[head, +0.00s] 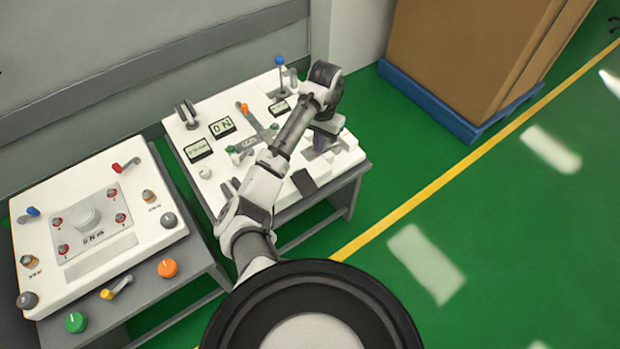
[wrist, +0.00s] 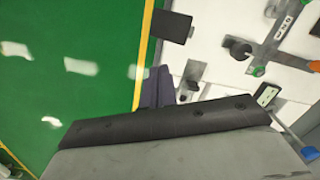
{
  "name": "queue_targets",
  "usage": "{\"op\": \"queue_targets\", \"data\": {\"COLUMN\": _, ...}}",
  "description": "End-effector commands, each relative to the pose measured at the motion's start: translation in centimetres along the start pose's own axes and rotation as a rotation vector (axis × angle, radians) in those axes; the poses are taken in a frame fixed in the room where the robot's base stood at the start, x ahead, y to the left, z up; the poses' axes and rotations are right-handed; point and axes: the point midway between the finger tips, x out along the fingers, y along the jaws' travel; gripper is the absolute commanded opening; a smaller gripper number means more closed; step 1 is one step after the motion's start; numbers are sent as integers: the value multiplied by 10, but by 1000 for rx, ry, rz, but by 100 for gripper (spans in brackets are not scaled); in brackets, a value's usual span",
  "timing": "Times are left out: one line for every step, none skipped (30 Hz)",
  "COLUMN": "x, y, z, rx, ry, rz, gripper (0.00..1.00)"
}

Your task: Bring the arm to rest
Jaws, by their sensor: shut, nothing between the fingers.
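My arm reaches up from the bottom of the head view over the right-hand white panel (head: 232,189). It bends down at its far end. My gripper (head: 321,144) is above the panel's right part, partly hidden by my own wrist. In the wrist view the gripper's dark fingers (wrist: 158,88) show close together, shut and empty. Whether the fingertips touch the panel, I cannot tell.
The right-hand panel bears displays (head: 222,127), a blue-topped post (head: 280,72) and other fittings. A second panel (head: 160,231) with knobs stands on the left. Brown boxes (head: 455,45) stand on a blue pallet (head: 425,99). Green floor (head: 500,230) at right is clear.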

Motion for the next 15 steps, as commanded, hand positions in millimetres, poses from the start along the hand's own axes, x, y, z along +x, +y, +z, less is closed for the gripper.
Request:
{"op": "queue_targets", "data": {"x": -7, "y": -1, "z": 0, "rx": -1, "ry": 0, "rz": -3, "gripper": 0}}
{"op": "queue_targets", "data": {"x": -9, "y": -1, "z": 0, "rx": -1, "ry": 0, "rz": -2, "gripper": 0}}
{"op": "queue_targets", "data": {"x": -10, "y": 0, "z": 0, "rx": -1, "ry": 0, "rz": -1, "gripper": 0}}
{"op": "queue_targets", "data": {"x": -11, "y": 0, "z": 0, "rx": 0, "ry": 0, "rz": -1, "gripper": 0}}
{"op": "queue_targets", "data": {"x": -12, "y": 0, "z": 0, "rx": 0, "ry": 0, "rz": -1, "gripper": 0}}
{"op": "queue_targets", "data": {"x": -13, "y": 0, "z": 0, "rx": 0, "ry": -1, "rz": -1, "gripper": 0}}
{"op": "queue_targets", "data": {"x": -13, "y": 0, "z": 0, "rx": 0, "ry": -1, "rz": -1, "gripper": 0}}
{"op": "queue_targets", "data": {"x": -13, "y": 0, "z": 0, "rx": 0, "ry": -1, "rz": -1, "gripper": 0}}
{"op": "queue_targets", "data": {"x": -12, "y": 0, "z": 0, "rx": 0, "ry": -1, "rz": 0, "gripper": 0}}
{"op": "queue_targets", "data": {"x": -12, "y": 0, "z": 0, "rx": 0, "ry": -1, "rz": 0, "gripper": 0}}
{"op": "queue_targets", "data": {"x": -12, "y": 0, "z": 0, "rx": 0, "ry": -1, "rz": 0, "gripper": 0}}
{"op": "queue_targets", "data": {"x": -12, "y": 0, "z": 0, "rx": 0, "ry": -1, "rz": 0, "gripper": 0}}
{"op": "queue_targets", "data": {"x": -12, "y": 0, "z": 0, "rx": 0, "ry": -1, "rz": 0, "gripper": 0}}
{"op": "queue_targets", "data": {"x": -12, "y": 0, "z": 0, "rx": 0, "ry": -1, "rz": 0, "gripper": 0}}
{"op": "queue_targets", "data": {"x": -12, "y": 0, "z": 0, "rx": 0, "ry": -1, "rz": 0, "gripper": 0}}
